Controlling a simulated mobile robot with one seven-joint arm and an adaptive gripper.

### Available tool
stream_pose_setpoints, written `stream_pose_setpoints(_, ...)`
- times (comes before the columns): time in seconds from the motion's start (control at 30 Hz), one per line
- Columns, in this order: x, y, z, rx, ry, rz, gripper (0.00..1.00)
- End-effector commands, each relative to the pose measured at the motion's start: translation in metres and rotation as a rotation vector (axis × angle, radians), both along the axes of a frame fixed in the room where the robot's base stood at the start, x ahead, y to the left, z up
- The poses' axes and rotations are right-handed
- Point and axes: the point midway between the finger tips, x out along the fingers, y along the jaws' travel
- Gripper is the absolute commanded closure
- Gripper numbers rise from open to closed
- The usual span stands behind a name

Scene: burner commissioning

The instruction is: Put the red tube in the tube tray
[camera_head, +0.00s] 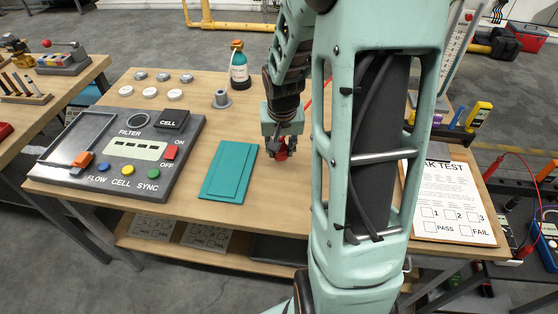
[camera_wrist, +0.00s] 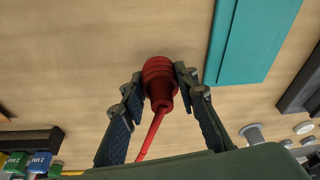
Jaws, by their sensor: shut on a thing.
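The red tube shows in the wrist view as a ribbed red end piece (camera_wrist: 159,72) with a thin red length running down from it. My gripper (camera_wrist: 160,88) is shut on this end, one finger on each side, over bare wooden table. In the head view my gripper (camera_head: 282,146) is right of the teal flat piece, with a bit of red between its fingers. A thin red line shows beside my arm. I cannot make out a tube tray for certain; my arm hides part of the table.
The teal flat piece (camera_head: 229,171) lies left of my gripper. Left of it is the grey control panel (camera_head: 75,145). A test sheet (camera_head: 450,200) lies right of my arm.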

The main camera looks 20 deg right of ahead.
Motion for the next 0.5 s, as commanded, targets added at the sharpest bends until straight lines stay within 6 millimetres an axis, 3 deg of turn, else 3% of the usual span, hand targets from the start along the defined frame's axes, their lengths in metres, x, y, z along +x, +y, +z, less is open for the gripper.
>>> stream_pose_setpoints(0.1,-0.005,0.01,-0.015,0.002,0.005,0.004,1.0)
stream_pose_setpoints(0.23,-0.004,0.008,-0.034,0.001,0.004,0.001,1.0)
stream_pose_setpoints(0.5,-0.003,0.007,-0.039,0.001,0.0,0.0,1.0)
